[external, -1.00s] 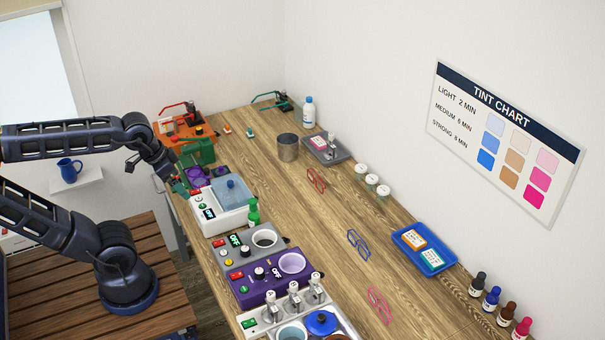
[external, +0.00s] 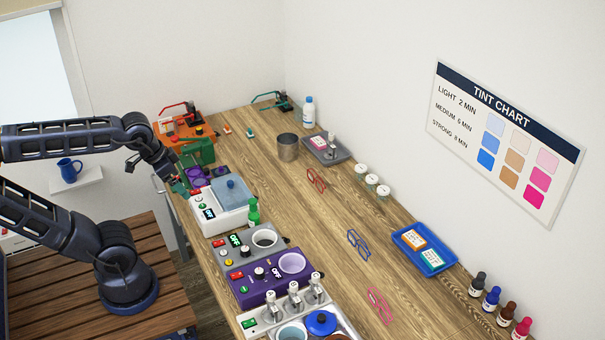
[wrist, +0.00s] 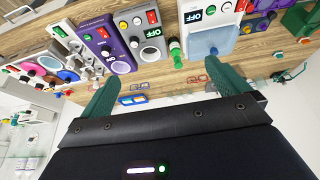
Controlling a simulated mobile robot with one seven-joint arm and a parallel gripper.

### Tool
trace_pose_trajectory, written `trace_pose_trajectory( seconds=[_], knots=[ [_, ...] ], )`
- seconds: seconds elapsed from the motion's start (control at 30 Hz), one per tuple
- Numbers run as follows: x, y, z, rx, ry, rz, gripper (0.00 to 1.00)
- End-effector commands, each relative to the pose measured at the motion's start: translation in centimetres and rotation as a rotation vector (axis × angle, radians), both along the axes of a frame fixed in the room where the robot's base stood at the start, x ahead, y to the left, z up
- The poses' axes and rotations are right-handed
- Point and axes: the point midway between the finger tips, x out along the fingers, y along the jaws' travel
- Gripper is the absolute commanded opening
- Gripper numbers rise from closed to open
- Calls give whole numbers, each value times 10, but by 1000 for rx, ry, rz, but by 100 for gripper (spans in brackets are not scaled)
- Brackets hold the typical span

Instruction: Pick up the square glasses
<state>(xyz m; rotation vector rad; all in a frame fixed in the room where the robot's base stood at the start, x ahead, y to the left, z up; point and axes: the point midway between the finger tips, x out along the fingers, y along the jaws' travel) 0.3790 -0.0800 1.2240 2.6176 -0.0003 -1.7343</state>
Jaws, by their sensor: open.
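Three pairs of glasses lie apart on the wooden bench in the external view: red glasses (external: 316,180) farthest back, blue glasses (external: 358,244) in the middle, and pink glasses (external: 380,306) nearest the front. Their lens shapes are too small to tell surely which pair is square. My gripper (external: 180,186) is at the bench's left edge, beside the white device and well away from all three pairs. In the wrist view my gripper (wrist: 162,68) has its green fingers wide apart with nothing held between them. Small glasses-like frames (wrist: 139,86) show beyond the fingers there.
A white device (external: 215,218), a grey device (external: 228,256) and a purple device (external: 262,290) line the bench's left side. A green bottle (external: 253,211) stands there. A blue tray (external: 408,233), white-lidded jars (external: 372,180) and a metal cup (external: 288,148) stand near the glasses. Bare wood surrounds the glasses.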

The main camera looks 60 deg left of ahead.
Motion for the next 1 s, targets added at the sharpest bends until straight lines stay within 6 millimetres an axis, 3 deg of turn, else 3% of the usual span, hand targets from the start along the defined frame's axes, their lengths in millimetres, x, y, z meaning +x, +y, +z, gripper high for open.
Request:
trace_pose_trajectory(
  seconds=[0.23, 0.47, 0.8, 1.0],
  knots=[
    [0, 0, 0, 0, 0, 0, 100],
    [0, 0, 0, 0, 0, 0, 57],
    [3, -1, 1, 4, 2, -9, 56],
    [35, -14, 11, 44, 23, -105, 56]
  ],
)
